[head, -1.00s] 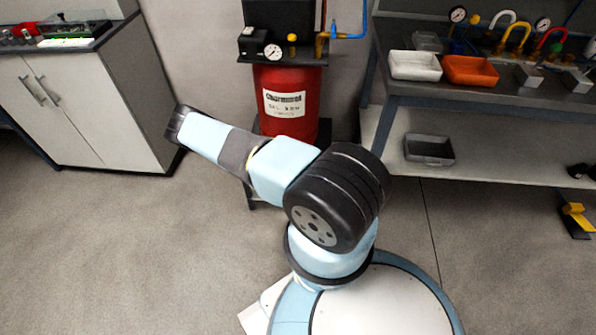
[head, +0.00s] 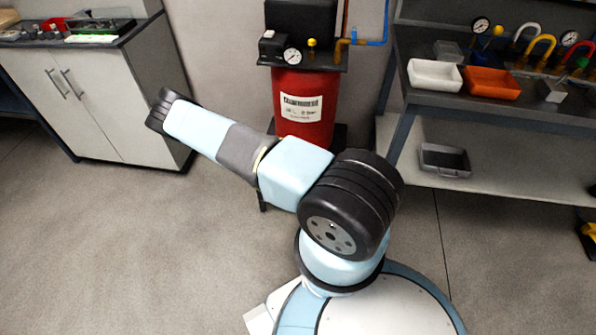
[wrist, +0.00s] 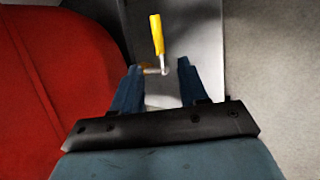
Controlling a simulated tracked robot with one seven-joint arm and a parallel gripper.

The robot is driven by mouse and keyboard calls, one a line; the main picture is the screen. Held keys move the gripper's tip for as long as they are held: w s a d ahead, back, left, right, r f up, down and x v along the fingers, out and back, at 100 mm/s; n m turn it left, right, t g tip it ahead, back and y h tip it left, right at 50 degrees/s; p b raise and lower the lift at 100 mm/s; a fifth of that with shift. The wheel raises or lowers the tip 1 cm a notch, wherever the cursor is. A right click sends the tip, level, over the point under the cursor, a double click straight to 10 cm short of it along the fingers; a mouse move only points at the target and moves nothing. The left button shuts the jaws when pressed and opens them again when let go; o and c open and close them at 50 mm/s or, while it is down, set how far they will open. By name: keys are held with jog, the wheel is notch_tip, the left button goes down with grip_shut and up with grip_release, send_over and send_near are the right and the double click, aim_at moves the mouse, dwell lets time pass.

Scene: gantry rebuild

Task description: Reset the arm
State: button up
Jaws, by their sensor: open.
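My gripper (wrist: 160,72) shows in the wrist view with its two dark blue fingers apart. A yellow-handled part with a small metal fitting (wrist: 157,38) shows beyond and between the fingertips; I cannot tell how far off it is, and nothing is clearly held. In the head view my arm reaches up and to the left from my base, and the gripper itself is not visible there.
A red tank (head: 304,105) with a gauge stands behind my arm; a large red surface also fills the left of the wrist view (wrist: 50,75). A cabinet (head: 110,105) stands left. A shelf unit (head: 500,112) with white (head: 434,75) and orange (head: 492,83) bins stands right. The floor at left is open.

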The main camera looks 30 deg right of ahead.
jog(key=w+a+r+m+y, duration=0.2)
jog(key=a+r, duration=0.3)
jog(key=r, duration=0.6)
jog(key=w+a+r+m+y, duration=0.1)
jog(key=w+a+r+m, duration=0.3)
jog(key=r, duration=0.7)
jog(key=w+a+r+y, duration=0.15)
jog(key=a+r, duration=0.35)
jog(key=r, duration=0.7)
jog(key=s+a+r+m+y, duration=0.1)
jog(key=s+a+r+y, duration=0.15)
jog(key=r, duration=0.95)
jog(key=s+a+r+m+t+y, duration=0.1)
jog(key=s+a+r, duration=0.1)
jog(key=s+r, duration=0.65)
jog(key=s+a+r+t, duration=0.15)
jog(key=s+r, duration=0.35)
jog(key=r, duration=0.7)
jog(key=s+r, duration=0.4)
jog(key=s, duration=0.5)
jog(key=s+a+r+t, duration=0.1)
jog(key=s+r, duration=0.3)
jog(key=s, duration=0.6)
jog(key=shift+a+r+m, duration=0.15)
jog(key=shift+r+m, duration=0.15)
jog(key=shift+r, duration=0.05)
